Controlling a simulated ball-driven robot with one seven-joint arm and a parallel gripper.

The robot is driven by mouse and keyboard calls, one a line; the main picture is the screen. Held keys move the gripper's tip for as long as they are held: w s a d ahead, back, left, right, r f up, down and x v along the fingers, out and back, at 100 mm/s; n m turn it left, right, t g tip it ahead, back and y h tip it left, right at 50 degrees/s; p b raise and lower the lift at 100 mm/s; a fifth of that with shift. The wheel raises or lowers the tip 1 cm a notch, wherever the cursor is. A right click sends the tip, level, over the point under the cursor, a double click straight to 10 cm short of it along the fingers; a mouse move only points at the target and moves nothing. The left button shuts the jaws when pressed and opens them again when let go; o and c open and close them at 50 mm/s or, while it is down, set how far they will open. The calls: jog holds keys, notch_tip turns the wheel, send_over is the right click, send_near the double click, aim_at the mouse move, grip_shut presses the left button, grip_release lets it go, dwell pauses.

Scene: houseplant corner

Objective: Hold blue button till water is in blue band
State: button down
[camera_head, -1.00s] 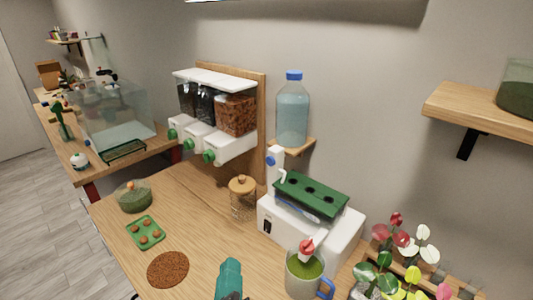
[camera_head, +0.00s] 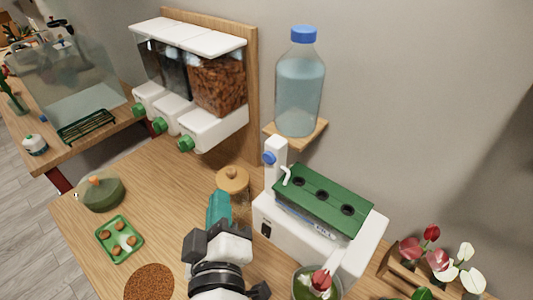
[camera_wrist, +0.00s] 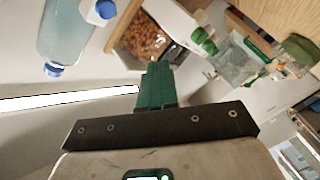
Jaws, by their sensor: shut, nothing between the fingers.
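The blue button (camera_head: 268,158) is a small round knob on the white post of the hydroponic unit (camera_head: 290,236). It also shows at the top of the wrist view (camera_wrist: 104,9). A green lid with three dark holes (camera_head: 322,200) covers the unit's tank. A thin bluish strip shows under the lid; I cannot make out the water level or the blue band. My gripper (camera_head: 219,207) has teal fingers, shut and empty, below and left of the button and apart from it. The fingers (camera_wrist: 154,82) point up in the wrist view.
A water bottle (camera_head: 299,95) stands on a small wooden shelf (camera_head: 313,136) above the unit. A cork-lidded jar (camera_head: 232,180) is close behind my fingers. Dispensers (camera_head: 212,125) hang at left. A red-topped cup (camera_head: 318,283) and plants (camera_head: 445,265) stand at right.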

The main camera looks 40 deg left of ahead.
aim_at(268, 159)
jog(key=shift+w, duration=0.1)
jog(key=w+p, duration=0.1)
jog(key=w, duration=0.7)
jog(key=shift+w+d, duration=0.3)
jog(key=shift+d, duration=0.1)
jog(key=shift+w+p, duration=0.15)
jog(key=shift+p, duration=0.15)
dwell(1.6)
jog(key=shift+w, duration=0.25)
jog(key=shift+w+d, duration=0.1)
jog(key=shift+w, duration=0.4)
dwell(4.0)
